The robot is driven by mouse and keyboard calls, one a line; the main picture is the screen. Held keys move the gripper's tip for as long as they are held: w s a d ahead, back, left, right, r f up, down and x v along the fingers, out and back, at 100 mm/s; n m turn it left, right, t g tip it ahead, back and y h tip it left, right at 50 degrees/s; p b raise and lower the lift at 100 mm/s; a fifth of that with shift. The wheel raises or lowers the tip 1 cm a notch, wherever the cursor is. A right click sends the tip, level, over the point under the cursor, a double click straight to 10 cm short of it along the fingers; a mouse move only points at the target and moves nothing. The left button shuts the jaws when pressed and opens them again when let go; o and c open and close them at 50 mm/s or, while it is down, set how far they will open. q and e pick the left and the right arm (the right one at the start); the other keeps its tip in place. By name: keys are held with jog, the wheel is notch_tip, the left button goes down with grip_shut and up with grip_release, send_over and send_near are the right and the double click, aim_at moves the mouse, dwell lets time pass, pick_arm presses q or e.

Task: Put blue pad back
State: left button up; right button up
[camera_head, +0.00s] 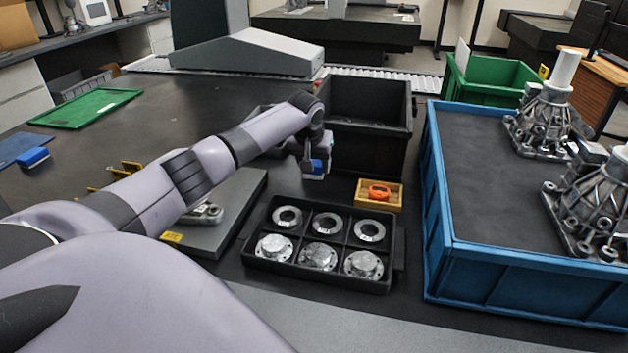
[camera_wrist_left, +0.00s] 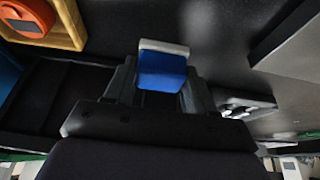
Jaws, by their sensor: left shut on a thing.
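My left gripper (camera_head: 314,164) is shut on a blue pad (camera_head: 317,168), held above the dark table in front of the black bin. In the left wrist view the pad (camera_wrist_left: 162,72) sits between the two fingers, with a pale grey strip along one edge. Part of the pad is hidden by the fingers. A second blue block (camera_head: 33,157) rests by a flat blue mat (camera_head: 14,147) at the far left. My right gripper does not show.
A small wooden tray (camera_head: 364,204) with an orange item (camera_head: 379,192) and a black tray (camera_head: 318,276) of metal parts lie near the gripper. A black bin (camera_head: 368,130) stands behind, a blue crate (camera_head: 482,281) at right. The table's left middle is mostly clear around a green tray (camera_head: 86,108).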

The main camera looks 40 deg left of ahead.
aim_at(313, 173)
pick_arm(q)
notch_tip(313, 173, down, 5)
jog(key=shift+r+b, duration=0.15)
jog(key=shift+b, duration=0.15)
jog(key=shift+f, duration=0.2)
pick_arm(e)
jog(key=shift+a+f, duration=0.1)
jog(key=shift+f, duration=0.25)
pick_arm(q)
jog(key=o, duration=0.9)
jog(key=shift+f, duration=0.1)
jog(key=shift+s+r, duration=0.1)
jog(key=shift+r, duration=0.45)
jog(key=p+v, duration=0.2)
jog(key=v, duration=0.9)
jog(key=shift+r, duration=0.1)
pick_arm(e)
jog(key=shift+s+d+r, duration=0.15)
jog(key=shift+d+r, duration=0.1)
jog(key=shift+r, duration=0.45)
